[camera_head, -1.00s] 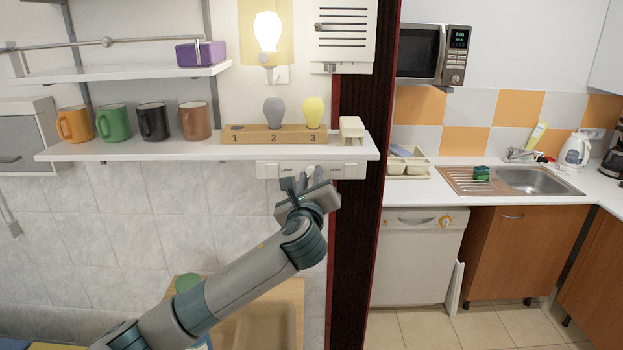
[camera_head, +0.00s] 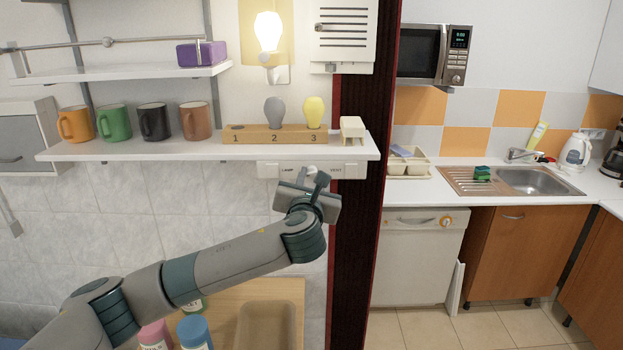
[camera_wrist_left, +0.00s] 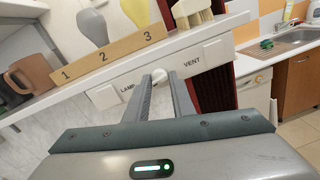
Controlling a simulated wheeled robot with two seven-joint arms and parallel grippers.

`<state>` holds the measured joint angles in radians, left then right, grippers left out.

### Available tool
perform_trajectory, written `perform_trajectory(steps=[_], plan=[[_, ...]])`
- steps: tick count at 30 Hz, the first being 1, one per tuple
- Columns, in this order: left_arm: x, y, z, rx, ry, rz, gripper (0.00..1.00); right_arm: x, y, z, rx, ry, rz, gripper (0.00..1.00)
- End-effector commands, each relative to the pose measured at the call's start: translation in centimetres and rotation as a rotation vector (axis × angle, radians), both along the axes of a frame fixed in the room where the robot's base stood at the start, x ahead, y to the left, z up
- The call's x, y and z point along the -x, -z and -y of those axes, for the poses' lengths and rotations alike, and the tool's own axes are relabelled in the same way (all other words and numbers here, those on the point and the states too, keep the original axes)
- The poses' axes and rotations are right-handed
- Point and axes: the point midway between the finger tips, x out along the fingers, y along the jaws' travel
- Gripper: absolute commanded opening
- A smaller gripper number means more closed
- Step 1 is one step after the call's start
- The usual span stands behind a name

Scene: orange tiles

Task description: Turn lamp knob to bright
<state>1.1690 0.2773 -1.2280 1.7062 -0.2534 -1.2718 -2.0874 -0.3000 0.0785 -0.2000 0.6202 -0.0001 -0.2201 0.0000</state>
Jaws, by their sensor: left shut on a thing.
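The white control panel (camera_head: 346,171) is fixed below the shelf edge, with the words LAMP and VENT on it. A round white knob (camera_wrist_left: 160,76) sits between the two words in the left wrist view. My left gripper (camera_head: 312,178) reaches up to the panel from below. In the left wrist view the fingers (camera_wrist_left: 163,84) are shut on the knob, one on each side. In the head view the gripper hides part of the knob. The wall lamp (camera_head: 268,32) above the shelf is lit. My right gripper is in neither view.
A wooden block (camera_head: 268,138) with numbers 1, 2 and 3 holds a grey and a yellow bulb on the shelf (camera_head: 180,149) just above my gripper. Several mugs stand to its left. A dark red post (camera_head: 352,250) rises close to the right of my gripper. Bottles stand below my arm.

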Motion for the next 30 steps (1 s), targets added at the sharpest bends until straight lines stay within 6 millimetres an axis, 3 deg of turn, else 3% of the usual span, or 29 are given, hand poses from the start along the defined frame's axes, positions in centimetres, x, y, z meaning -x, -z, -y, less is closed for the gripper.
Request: perform_trajectory(steps=[14, 15, 17, 30], plan=[[0.04, 0.54, -0.02, -0.022, -0.001, -0.009, 0.0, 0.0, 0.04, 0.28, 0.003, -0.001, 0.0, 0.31], [0.04, 0.54, -0.02, -0.021, -0.001, -0.009, 0.29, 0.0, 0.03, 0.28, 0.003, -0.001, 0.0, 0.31], [0.04, 0.48, -0.02, -0.021, -0.001, -0.008, 0.4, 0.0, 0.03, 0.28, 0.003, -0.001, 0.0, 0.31], [0.4, 0.13, -0.01, -0.018, 0.0, -0.001, 0.4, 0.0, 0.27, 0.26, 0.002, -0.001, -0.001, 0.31]])
